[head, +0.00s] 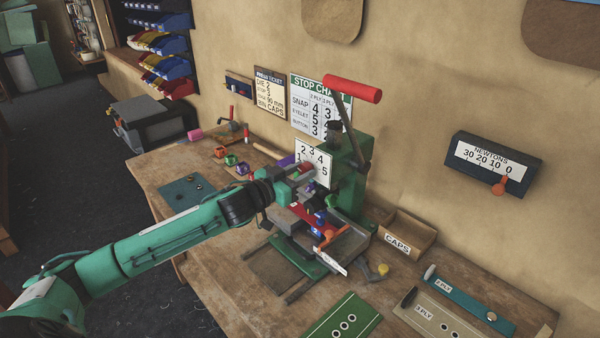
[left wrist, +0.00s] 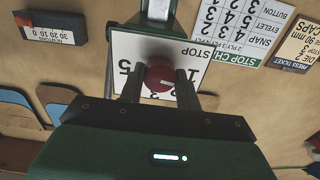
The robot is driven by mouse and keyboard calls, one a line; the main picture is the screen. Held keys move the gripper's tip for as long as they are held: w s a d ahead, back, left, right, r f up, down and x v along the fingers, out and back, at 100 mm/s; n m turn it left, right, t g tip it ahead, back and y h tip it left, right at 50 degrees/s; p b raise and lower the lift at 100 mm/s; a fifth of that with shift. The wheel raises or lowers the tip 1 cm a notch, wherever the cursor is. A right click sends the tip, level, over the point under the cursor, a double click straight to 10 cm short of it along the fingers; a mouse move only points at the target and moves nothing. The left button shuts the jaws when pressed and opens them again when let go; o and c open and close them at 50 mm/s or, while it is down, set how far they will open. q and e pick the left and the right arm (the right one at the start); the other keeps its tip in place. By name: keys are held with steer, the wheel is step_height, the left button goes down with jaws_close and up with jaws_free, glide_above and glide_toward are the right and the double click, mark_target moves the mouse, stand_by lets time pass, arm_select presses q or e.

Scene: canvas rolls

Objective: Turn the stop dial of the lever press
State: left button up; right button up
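The lever press (head: 350,185) is a green machine with a red-handled lever (head: 352,89), standing on the workbench. Its stop dial is a round red knob (left wrist: 160,75) on a white number plate (head: 314,158) marked 1 to 5. The plate appears upside down in the left wrist view (left wrist: 120,48). My left gripper (head: 292,178) reaches the front of the plate, with one finger on each side of the knob. In the left wrist view the fingers (left wrist: 160,84) lie close against the knob's edges. The knob's pointer is not clear. My right gripper is not in view.
The stop chart (head: 320,105) hangs on the wall behind the press. A CAPS box (head: 407,234) stands right of it, and a Newtons gauge (head: 495,163) is on the wall. Small coloured parts (head: 231,160) lie left of the press. A green strip (head: 343,322) lies in front.

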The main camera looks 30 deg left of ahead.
arm_select(q)
steer(key=shift+c, duration=0.4)
steer(key=shift+m, duration=0.7)
steer(key=m, duration=0.5)
steer(key=shift+m+p, duration=0.4)
steer(key=m, duration=0.4)
steer(key=shift+m, duration=0.3)
steer(key=m, duration=0.3)
steer(key=shift+m+p, duration=0.3)
steer(key=shift+m, duration=0.1)
